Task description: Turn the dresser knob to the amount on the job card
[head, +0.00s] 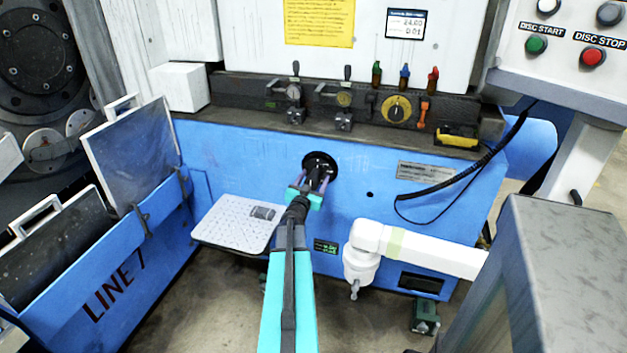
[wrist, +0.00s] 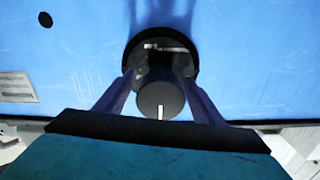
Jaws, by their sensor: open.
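The black dresser knob (wrist: 160,100) sits on a round black dial (head: 320,162) on the blue machine front. A white pointer line on the knob's face points down in the wrist view. My gripper (head: 316,182) is at the dial, and it partly hides the knob in the head view. In the wrist view, my gripper (wrist: 158,88) is open, with one finger on each side of the knob; I cannot tell whether either touches. A yellow sheet (head: 320,20), possibly the job card, hangs above; its text is too small to read.
Several valves and a yellow dial (head: 397,108) line the ledge above. A white pipe arm (head: 425,250) stands right, a perforated tray (head: 235,224) left. A black cable (head: 460,182) hangs right.

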